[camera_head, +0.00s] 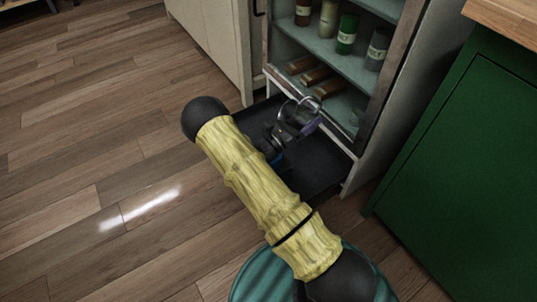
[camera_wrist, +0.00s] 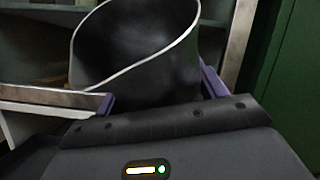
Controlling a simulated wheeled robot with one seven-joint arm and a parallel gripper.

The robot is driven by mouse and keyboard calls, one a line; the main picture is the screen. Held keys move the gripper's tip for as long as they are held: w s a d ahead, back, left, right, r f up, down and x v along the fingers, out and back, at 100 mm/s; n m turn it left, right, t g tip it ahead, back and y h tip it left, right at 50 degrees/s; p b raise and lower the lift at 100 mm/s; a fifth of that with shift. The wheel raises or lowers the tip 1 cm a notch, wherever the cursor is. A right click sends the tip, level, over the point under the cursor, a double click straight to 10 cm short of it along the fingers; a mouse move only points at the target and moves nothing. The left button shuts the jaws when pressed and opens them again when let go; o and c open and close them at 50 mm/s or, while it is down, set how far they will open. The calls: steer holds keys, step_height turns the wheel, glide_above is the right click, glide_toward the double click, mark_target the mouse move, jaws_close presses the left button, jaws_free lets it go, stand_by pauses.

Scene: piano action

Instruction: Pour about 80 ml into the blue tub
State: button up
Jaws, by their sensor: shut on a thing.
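My gripper (camera_head: 303,122) is in front of the open cabinet, at the end of my yellow-sleeved arm. In the wrist view, its two purple fingers (camera_wrist: 158,94) are shut on a dark vessel (camera_wrist: 140,50) with a wide, pale rim. The vessel's mouth is open and tilted in that view. I cannot see any contents in its dark inside. In the head view, the vessel shows small, as a shiny rim (camera_head: 310,104) by the gripper. I cannot make out the blue tub. A small blue patch shows beside my wrist, but I cannot tell what it is.
The open cabinet (camera_head: 330,42) holds several labelled jars (camera_head: 347,34) on a shelf, with brown bars (camera_head: 316,75) below. A dark low surface (camera_head: 318,168) lies at its foot. A green cabinet (camera_head: 470,150) stands close on the right. The wooden floor (camera_head: 90,130) is clear on the left.

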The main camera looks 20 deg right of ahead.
mark_target(308, 110)
steer(key=shift+d+r+n+t+h+b, duration=0.1)
steer(key=shift+r+n+t+h+b, duration=0.3)
steer(key=shift+r+n+h+b, duration=0.25)
steer(key=shift+r+t+p, duration=0.3)
steer(key=shift+r+n+t+h+p, duration=0.8)
steer(key=shift+n+t, duration=0.2)
steer(key=shift+n, duration=0.15)
steer(key=shift+s+d+r, duration=0.1)
steer(key=shift+r+n+t+p, duration=0.35)
steer(key=shift+n+t, duration=0.35)
steer(key=shift+t, duration=0.3)
steer(key=shift+s+r, duration=0.1)
steer(key=shift+d+n, duration=0.1)
steer(key=shift+n, duration=0.2)
steer(key=shift+r+t, duration=0.15)
steer(key=shift+t, duration=0.25)
steer(key=shift+d+r+n+t, duration=0.1)
steer(key=shift+r+n+t, duration=0.05)
steer(key=shift+n+t, duration=0.3)
